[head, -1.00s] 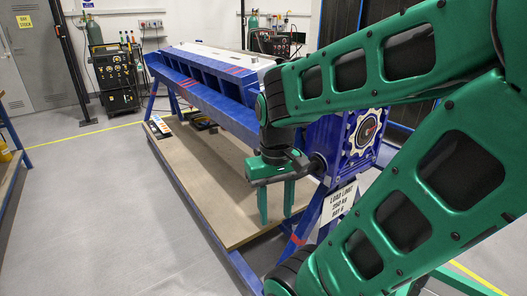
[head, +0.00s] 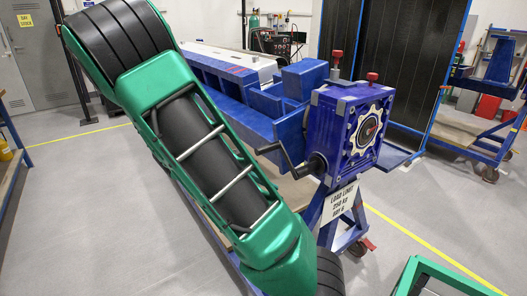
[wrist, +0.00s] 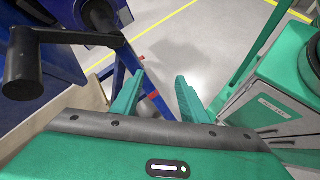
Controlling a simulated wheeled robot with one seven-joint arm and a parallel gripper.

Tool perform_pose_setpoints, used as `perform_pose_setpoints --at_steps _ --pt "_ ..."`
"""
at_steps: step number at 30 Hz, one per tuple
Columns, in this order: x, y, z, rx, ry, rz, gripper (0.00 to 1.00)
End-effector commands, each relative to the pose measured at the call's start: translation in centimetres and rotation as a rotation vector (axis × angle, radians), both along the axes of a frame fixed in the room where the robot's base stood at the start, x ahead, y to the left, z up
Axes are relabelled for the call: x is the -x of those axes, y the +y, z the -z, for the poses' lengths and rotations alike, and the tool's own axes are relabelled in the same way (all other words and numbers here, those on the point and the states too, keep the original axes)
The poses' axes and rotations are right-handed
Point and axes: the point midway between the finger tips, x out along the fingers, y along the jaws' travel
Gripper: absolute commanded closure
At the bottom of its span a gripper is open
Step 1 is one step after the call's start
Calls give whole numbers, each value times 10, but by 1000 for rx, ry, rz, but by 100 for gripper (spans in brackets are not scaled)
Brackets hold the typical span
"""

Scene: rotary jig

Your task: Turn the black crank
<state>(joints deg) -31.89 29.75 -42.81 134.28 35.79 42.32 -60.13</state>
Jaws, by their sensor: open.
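The black crank (head: 288,160) juts left from the side of the blue gearbox (head: 338,125) in the head view, with its grip at the upper left end and its hub near the gearbox. In the wrist view the crank (wrist: 70,37) is at the upper left, its thick grip hanging down at the far left. My gripper (wrist: 160,82) is open and empty in the wrist view, its two green fingers pointing away, to the right of the crank and apart from it. My gripper does not show in the head view.
A long blue frame (head: 228,84) stretches behind the gearbox. A load-limit sign (head: 338,201) hangs on the blue stand beneath it. Open grey floor (head: 410,215) lies to the right. A green-framed cabinet (wrist: 265,108) stands at the right in the wrist view.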

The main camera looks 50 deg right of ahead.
Motion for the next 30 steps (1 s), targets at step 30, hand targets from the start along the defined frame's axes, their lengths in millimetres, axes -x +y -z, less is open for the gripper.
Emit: perform_pose_setpoints --at_steps 30 --pt "-103 -13 -91 492 521 -474 60"
